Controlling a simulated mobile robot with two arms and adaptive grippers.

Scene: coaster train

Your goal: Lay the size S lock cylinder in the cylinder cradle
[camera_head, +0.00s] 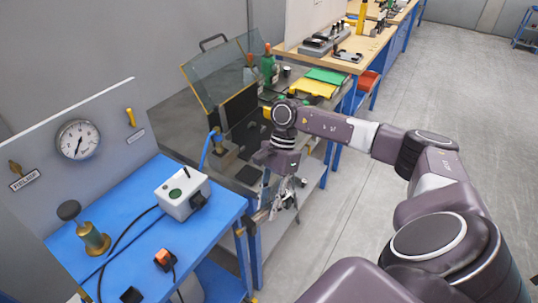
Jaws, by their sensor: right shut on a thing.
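My right gripper (288,191) hangs from my purple-grey arm. It points down near the front edge of the bench with the open clear-lidded box. Its fingers are small and partly blurred together. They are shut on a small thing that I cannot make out. I cannot pick out the size S lock cylinder or the cylinder cradle with certainty in this view. My left gripper is not in view.
A clear-lidded box (222,72) stands open behind my right wrist. Yellow (313,88) and green (326,76) trays lie beyond it. A blue bench (131,235) at left holds a white switch box (183,194) and a brass fitting (94,238).

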